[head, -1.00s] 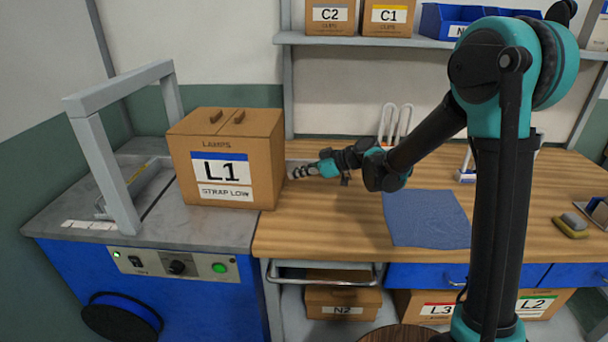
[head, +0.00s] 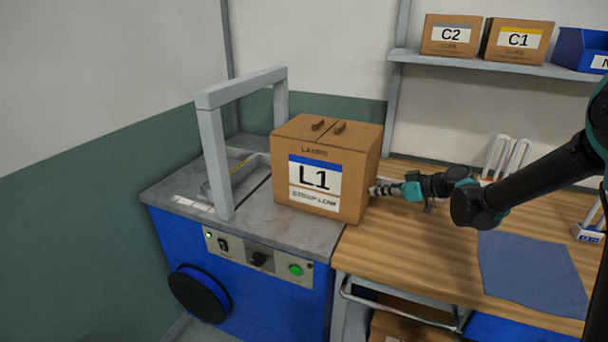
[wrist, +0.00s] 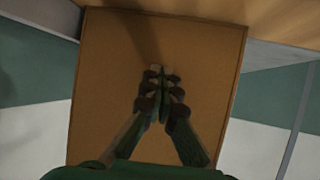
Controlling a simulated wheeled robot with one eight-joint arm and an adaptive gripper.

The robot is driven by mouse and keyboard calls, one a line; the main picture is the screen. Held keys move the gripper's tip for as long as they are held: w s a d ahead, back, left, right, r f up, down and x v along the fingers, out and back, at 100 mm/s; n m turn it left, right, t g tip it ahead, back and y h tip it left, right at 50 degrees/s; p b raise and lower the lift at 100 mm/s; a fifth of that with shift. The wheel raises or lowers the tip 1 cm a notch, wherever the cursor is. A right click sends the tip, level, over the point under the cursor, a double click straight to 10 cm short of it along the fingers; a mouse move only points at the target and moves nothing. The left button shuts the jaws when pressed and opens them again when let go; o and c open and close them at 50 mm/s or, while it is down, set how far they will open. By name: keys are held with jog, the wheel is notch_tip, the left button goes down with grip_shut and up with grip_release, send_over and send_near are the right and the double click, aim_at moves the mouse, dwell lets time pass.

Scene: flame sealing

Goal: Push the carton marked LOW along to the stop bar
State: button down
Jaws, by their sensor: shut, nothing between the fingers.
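The brown carton (head: 328,178), labelled L1 and STRAP LOW, stands upright on the grey machine top, just right of the grey arch (head: 215,150). In the wrist view the shut fingertips (wrist: 160,72) point at the middle of the carton's plain face (wrist: 110,85); contact looks likely but is not certain.
The machine top (head: 305,226) is clear between carton and arch. The wooden bench (head: 420,240) adjoins on the right, with a blue cloth (head: 530,270) and a white looped rack (head: 506,157). A shelf behind holds cartons C2 (head: 450,36) and C1 (head: 517,40).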

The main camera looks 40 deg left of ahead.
jog(key=shift+s+a, duration=0.6)
jog(key=shift+a, duration=2.4)
jog(key=shift+s+a, duration=0.6)
jog(key=shift+a, duration=2.35)
jog(key=shift+s+a, duration=0.6)
jog(key=shift+a, duration=2.4)
jog(key=shift+w+d, duration=0.2)
jog(key=shift+d, duration=0.8)
jog(key=shift+w+d, duration=0.25)
jog(key=shift+d, duration=0.75)
jog(key=shift+w+d, duration=0.2)
jog(key=shift+d, duration=0.8)
